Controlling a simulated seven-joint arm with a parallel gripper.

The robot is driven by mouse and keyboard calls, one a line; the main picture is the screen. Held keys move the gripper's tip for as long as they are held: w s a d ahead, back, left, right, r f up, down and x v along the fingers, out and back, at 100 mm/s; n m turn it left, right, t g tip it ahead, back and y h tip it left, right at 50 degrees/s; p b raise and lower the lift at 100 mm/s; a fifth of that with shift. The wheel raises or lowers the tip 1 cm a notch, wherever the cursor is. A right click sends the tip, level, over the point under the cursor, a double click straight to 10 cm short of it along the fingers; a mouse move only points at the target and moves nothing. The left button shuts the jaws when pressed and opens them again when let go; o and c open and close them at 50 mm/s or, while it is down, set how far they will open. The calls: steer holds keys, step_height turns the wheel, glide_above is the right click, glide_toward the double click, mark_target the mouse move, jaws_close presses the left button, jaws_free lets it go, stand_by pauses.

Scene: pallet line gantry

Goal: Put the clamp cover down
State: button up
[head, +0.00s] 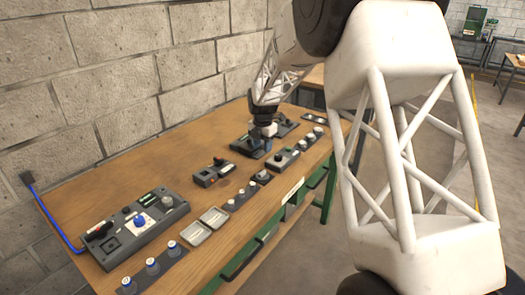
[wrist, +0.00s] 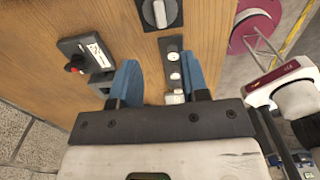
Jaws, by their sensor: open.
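My gripper (head: 258,146) is over the far half of the wooden bench in the head view. In the wrist view its two blue fingers (wrist: 161,76) are spread wide, with nothing clasped between them. Beyond the gap shows a dark strip with round silver buttons (wrist: 173,66), and a small pale metallic piece at its near end, partly hidden by my gripper. I cannot tell which piece is the clamp cover. A black box with a red knob and white label (wrist: 87,52) is left of the left finger. A grey rotary knob on a dark plate (wrist: 158,13) is farther ahead.
The bench (head: 180,150) stands against a block wall. Bare wood lies along the wall side. A red reel (wrist: 255,33) stands beyond the bench edge.

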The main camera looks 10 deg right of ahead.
steer(key=shift+r, duration=0.1)
stand_by(0.7)
steer(key=s+d+r+m, duration=0.1)
steer(key=s+r+m, duration=0.35)
steer(key=s, duration=0.35)
steer(key=s+d+r+m+t, duration=0.1)
steer(key=s+r+m, duration=0.35)
steer(key=s, duration=0.35)
steer(key=s+d+r+m, duration=0.1)
steer(key=s+r+m, duration=0.4)
steer(key=s, duration=0.4)
steer(key=s+d+m+t, duration=0.1)
steer(key=s+m, duration=1.2)
steer(key=s, duration=1.5)
steer(key=shift+d+f+t, duration=0.15)
steer(key=shift+d+t, duration=0.15)
steer(key=shift+d, duration=0.1)
